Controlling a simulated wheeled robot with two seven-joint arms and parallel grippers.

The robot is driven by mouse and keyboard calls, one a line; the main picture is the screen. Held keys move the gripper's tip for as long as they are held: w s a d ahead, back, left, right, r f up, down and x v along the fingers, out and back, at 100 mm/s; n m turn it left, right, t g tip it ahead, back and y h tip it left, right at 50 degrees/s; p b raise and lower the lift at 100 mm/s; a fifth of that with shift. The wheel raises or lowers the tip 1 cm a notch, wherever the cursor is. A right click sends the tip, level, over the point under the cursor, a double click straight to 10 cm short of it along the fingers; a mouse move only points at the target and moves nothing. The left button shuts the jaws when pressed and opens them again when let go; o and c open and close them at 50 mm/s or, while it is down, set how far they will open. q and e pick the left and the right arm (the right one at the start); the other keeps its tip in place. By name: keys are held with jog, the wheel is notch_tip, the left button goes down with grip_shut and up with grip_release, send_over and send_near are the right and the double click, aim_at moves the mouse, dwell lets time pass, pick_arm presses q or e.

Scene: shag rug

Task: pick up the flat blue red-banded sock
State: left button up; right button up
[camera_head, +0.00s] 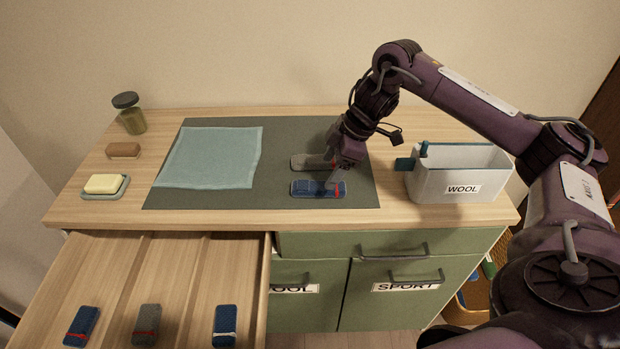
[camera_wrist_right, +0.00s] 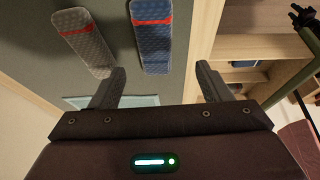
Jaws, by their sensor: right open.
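The flat blue red-banded sock (camera_head: 305,188) lies on the dark grey mat (camera_head: 270,200), near its front edge. It also shows in the right wrist view (camera_wrist_right: 151,45), beyond my fingertips and roughly in line with the gap between them. A grey red-banded sock (camera_head: 302,162) lies just behind it on the mat, and left of it in the right wrist view (camera_wrist_right: 88,45). My right gripper (camera_head: 333,174) is open and empty, pointing down close over the right ends of both socks. I see no contact with the blue sock. My left gripper is out of view.
A white bin labelled WOOL (camera_head: 430,188) stands to the right, with something teal at its left end. A teal cloth (camera_head: 212,157) covers the mat's left part. An open drawer (camera_head: 180,290) at front left holds several socks, one also blue with a red band (camera_head: 85,318).

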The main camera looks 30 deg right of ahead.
aim_at(321, 185)
jog(key=shift+w+d+r, duration=0.1)
jog(key=shift+w+d, duration=0.15)
jog(key=shift+d, duration=0.25)
jog(key=shift+w+f, duration=0.1)
jog(key=shift+f, duration=0.25)
jog(key=shift+a+f, duration=0.25)
jog(key=shift+f, duration=0.2)
jog(key=shift+a+f, duration=0.1)
jog(key=shift+f, duration=0.15)
jog(key=p+x, duration=0.1)
jog(key=x, duration=0.3)
jog(key=shift+f, duration=0.5)
jog(key=shift+c, duration=0.8)
jog(key=c, duration=0.9)
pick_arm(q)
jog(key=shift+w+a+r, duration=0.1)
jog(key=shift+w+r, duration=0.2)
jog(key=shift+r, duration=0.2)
pick_arm(e)
jog(key=shift+r, duration=0.1)
